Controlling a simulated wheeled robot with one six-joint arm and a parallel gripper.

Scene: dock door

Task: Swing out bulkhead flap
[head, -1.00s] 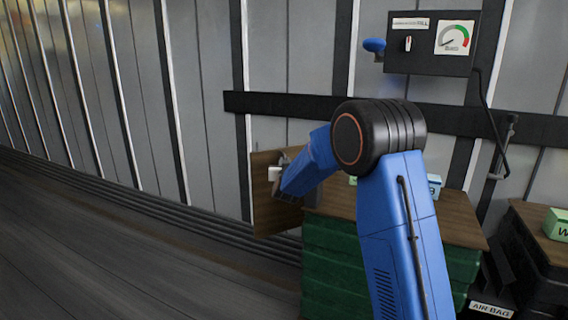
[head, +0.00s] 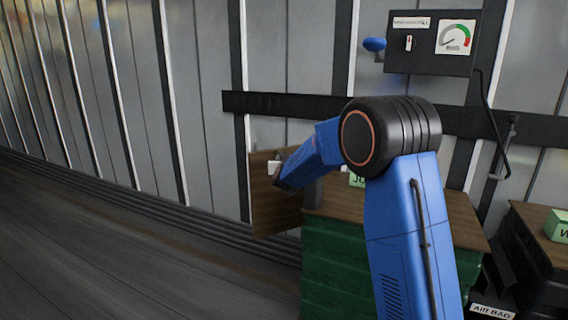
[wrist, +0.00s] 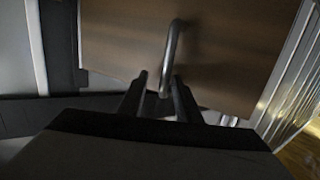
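The bulkhead flap (head: 265,213) is a brown wooden panel standing upright beside the left end of the crate in the head view. It fills the upper part of the wrist view (wrist: 225,62). A bent metal bar handle (wrist: 172,48) sticks out from its face. My gripper (wrist: 160,78) has its two dark fingers on either side of the handle's lower end. A gap shows between the left finger and the bar; the right finger is close to it, and contact is unclear. In the head view the fingers are largely hidden by my blue arm.
A green crate (head: 330,262) with a wooden top stands right of the flap, under my arm. A dark control box (head: 432,62) with a gauge hangs on the ribbed wall. A black case (head: 535,245) stands at right. Floor (head: 120,260) at left is clear.

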